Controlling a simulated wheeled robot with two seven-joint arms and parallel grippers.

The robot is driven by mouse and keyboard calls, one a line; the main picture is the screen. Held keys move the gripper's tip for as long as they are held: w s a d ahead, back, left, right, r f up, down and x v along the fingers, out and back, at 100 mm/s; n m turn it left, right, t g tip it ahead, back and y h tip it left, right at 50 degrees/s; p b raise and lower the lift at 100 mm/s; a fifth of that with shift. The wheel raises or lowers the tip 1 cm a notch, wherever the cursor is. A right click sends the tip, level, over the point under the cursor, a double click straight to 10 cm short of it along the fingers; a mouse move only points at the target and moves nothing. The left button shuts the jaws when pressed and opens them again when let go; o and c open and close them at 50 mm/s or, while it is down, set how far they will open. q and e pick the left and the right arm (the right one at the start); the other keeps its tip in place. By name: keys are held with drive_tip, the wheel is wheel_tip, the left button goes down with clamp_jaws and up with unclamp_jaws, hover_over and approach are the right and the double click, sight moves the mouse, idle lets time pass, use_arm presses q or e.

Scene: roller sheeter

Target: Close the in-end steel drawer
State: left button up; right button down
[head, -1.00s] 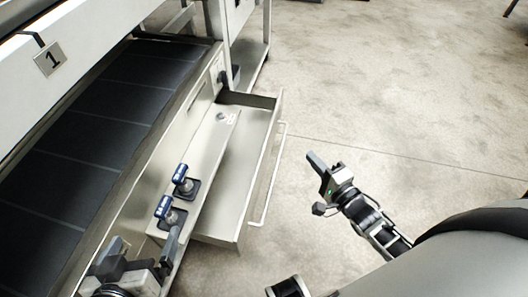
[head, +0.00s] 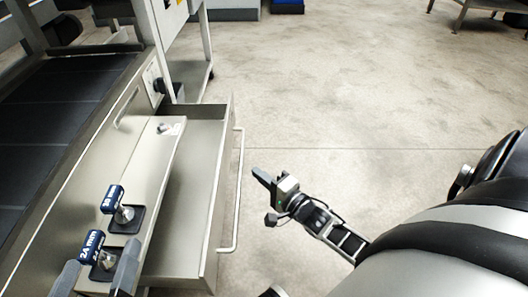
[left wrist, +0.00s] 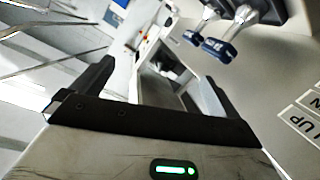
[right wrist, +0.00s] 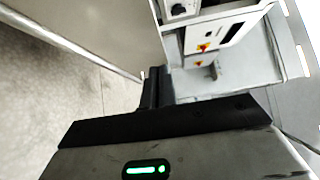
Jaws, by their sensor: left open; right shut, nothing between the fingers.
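The steel drawer (head: 213,215) stands pulled out from the side of the machine and looks empty in the part I see. Its bar handle (head: 239,190) runs along the outer face. My right gripper (head: 264,181) is shut and empty, just to the right of the handle, with a small gap in the picture. Its closed fingers also show in the right wrist view (right wrist: 157,88). My left gripper (head: 97,277) is open at the lower left of the head view, close to the levers on the machine's side. Its spread fingers show in the left wrist view (left wrist: 158,88).
Two blue-handled levers, one marked 24 mm (head: 90,246) and one above it (head: 112,198), stick out from the machine's side. A dark belt (head: 45,130) lies to the left. A leg frame (head: 207,55) stands beyond the drawer. The floor (head: 330,110) to the right is clear.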

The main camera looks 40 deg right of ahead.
sight(222, 156)
drive_tip(key=w+a+b, duration=0.1)
drive_tip(key=w, duration=0.1)
drive_tip(key=w+a+b, duration=0.1)
drive_tip(key=w, duration=0.2)
drive_tip(key=w+a+b, duration=0.1)
drive_tip(key=w, duration=0.1)
drive_tip(key=shift+w+a+f, duration=0.1)
drive_tip(key=shift+w+a, duration=0.15)
drive_tip(key=shift+w, duration=0.1)
use_arm(q)
drive_tip(key=shift+w+d+r+t+h, duration=0.1)
drive_tip(key=shift+w+r+t+h, duration=0.2)
drive_tip(key=shift+r+t, duration=0.2)
drive_tip(key=shift+w+r+t+h, duration=0.2)
drive_tip(key=shift+r+t+h, duration=0.15)
drive_tip(key=shift+r, duration=0.25)
use_arm(e)
drive_tip(key=shift+w+a, duration=0.2)
drive_tip(key=shift+a, duration=0.1)
